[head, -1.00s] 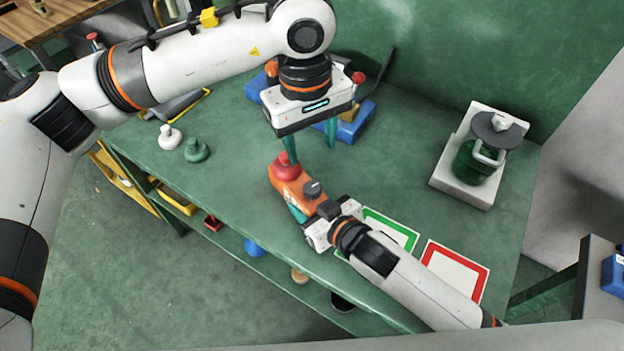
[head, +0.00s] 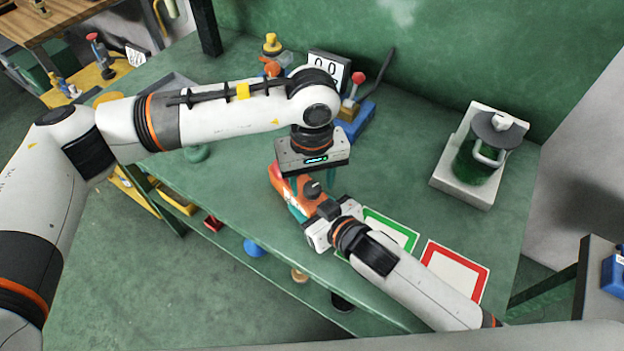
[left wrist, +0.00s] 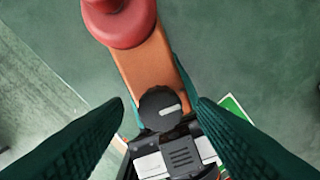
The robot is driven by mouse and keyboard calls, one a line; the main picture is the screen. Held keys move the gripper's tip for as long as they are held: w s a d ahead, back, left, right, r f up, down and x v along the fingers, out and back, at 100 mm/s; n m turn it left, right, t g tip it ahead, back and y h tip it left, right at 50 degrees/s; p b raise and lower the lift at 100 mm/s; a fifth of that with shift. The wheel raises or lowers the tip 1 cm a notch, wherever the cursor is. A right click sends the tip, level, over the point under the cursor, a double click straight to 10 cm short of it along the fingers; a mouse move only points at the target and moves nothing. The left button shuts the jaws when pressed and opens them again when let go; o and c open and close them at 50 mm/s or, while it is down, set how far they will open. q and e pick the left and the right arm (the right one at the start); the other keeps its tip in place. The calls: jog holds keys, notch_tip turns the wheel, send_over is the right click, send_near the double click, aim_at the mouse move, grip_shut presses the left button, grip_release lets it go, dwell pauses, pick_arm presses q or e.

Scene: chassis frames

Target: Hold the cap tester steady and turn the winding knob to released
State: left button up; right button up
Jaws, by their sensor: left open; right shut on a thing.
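The cap tester is an orange body (head: 286,194) on the green bench. A red round part sits at its far end (left wrist: 122,20), mostly hidden behind my left gripper in the head view. The winding knob (head: 313,190) is dark and round with a pale mark; it also shows in the left wrist view (left wrist: 160,108). My right gripper (head: 308,212) is shut on the near end of the tester. My left gripper (head: 312,184) points down above the tester, open. In the left wrist view its fingers (left wrist: 166,104) stand either side of the knob; contact cannot be told.
A green-bordered card (head: 392,232) and a red-bordered card (head: 455,270) lie on the bench. A dark green canister on a pale base (head: 462,190) stands at the right. A blue device with a red-topped lever (head: 357,122) and a number display (head: 330,68) stand behind.

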pick_arm(q)
jog(key=shift+f, duration=0.35)
jog(key=shift+c, duration=0.5)
jog(key=c, duration=0.9)
